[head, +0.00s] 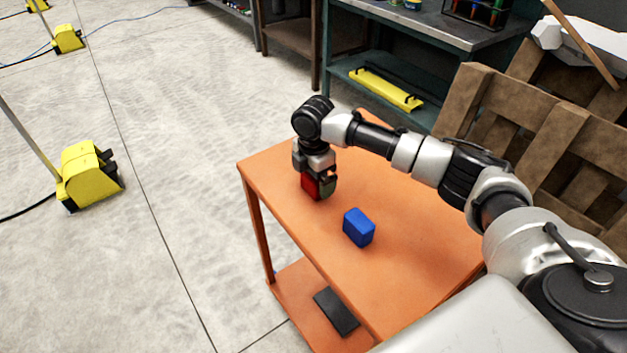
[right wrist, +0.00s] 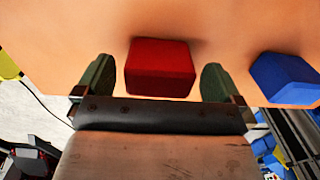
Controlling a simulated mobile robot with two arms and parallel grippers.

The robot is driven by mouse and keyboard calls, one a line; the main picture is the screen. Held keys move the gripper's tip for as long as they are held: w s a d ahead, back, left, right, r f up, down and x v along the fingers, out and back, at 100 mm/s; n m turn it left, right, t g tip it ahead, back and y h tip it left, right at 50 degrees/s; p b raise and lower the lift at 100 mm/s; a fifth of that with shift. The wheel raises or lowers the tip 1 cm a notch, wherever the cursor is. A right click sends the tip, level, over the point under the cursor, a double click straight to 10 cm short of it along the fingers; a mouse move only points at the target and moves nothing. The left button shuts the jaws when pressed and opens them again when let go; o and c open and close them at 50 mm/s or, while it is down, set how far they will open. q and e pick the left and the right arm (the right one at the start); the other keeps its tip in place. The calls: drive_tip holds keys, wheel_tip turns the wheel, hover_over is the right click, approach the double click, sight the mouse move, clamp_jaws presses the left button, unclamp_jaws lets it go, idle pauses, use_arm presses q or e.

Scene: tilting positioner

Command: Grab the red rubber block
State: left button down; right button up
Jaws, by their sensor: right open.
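The red rubber block (head: 311,187) stands on the orange table near its far left corner. My right gripper (head: 319,190) is lowered over it from above. In the right wrist view the red block (right wrist: 160,68) lies between the two green fingers of the open right gripper (right wrist: 157,80), with a gap on both sides. In the head view the gripper partly hides the block. My left gripper is not in view.
A blue block (head: 358,228) stands on the orange table (head: 420,262), nearer to me; it also shows at the right in the wrist view (right wrist: 286,77). A black flat item (head: 336,311) lies on the lower shelf. Wooden pallets (head: 540,125) stand behind the table at right.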

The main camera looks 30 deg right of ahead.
drive_tip(key=shift+f, duration=0.7)
drive_tip(key=shift+r, duration=0.1)
drive_tip(key=c, duration=1.1)
